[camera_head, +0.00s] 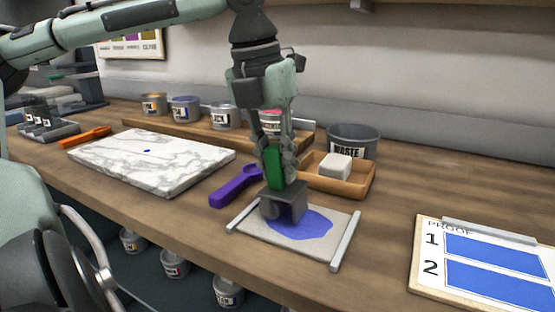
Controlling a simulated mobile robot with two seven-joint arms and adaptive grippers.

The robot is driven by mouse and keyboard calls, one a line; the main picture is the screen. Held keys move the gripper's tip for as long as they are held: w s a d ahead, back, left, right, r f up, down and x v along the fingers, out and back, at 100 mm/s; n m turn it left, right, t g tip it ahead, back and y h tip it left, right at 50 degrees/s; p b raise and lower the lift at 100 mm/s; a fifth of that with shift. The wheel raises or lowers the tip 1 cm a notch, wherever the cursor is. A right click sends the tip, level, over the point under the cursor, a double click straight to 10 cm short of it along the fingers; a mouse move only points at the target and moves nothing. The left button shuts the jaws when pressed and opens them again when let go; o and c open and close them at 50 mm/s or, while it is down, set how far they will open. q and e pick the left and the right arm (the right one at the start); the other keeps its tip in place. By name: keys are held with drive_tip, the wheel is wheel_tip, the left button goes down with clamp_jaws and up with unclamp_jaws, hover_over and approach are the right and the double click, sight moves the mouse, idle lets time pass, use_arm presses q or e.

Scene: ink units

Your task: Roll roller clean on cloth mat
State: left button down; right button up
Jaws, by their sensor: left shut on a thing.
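My left gripper (273,160) points down and is shut on the green handle of the roller (284,201). The roller's dark grey head is low over the cloth mat (321,252) and appears to touch it. The mat is light grey, held between two metal bars, with a large blue ink patch (308,228) in front of and beside the roller. The underside of the roller is hidden, so I cannot tell how inky it is. My right gripper is out of view.
A purple scraper (236,187) lies left of the mat. A marble slab (150,172) with a small blue spot lies further left. Behind are a wooden tray (357,181) with a white block, a waste bin (353,138) and ink tins (186,109). A proof board (470,228) lies right.

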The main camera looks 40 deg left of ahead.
sight(302, 187)
use_arm(q)
drive_tip(key=shift+f, duration=0.3)
drive_tip(key=shift+d, duration=0.1)
drive_tip(key=shift+w+d+r, duration=0.1)
drive_tip(key=shift+w+d, duration=0.2)
drive_tip(key=shift+d, duration=0.55)
drive_tip(key=shift+w+d, duration=0.25)
drive_tip(key=shift+d, duration=0.55)
drive_tip(key=shift+w+d, duration=0.25)
drive_tip(key=shift+d, duration=0.55)
drive_tip(key=shift+w+d, duration=0.25)
drive_tip(key=shift+d, duration=0.55)
drive_tip(key=shift+s+a, duration=0.35)
drive_tip(key=shift+a, duration=0.75)
drive_tip(key=shift+s+a, duration=0.4)
drive_tip(key=shift+a, duration=0.7)
drive_tip(key=shift+s+a, duration=0.35)
drive_tip(key=shift+a, duration=0.75)
drive_tip(key=shift+w+d+f, duration=0.1)
drive_tip(key=shift+w+d, duration=0.25)
drive_tip(key=shift+d, duration=0.75)
drive_tip(key=shift+w+d+f, duration=0.1)
drive_tip(key=shift+w+d, duration=0.25)
drive_tip(key=shift+d, duration=0.8)
drive_tip(key=shift+w+d+f, duration=0.1)
drive_tip(key=shift+w+d, duration=0.25)
drive_tip(key=shift+d, duration=0.75)
wheel_tip(302, 187, up, 6)
drive_tip(key=shift+r, duration=0.1)
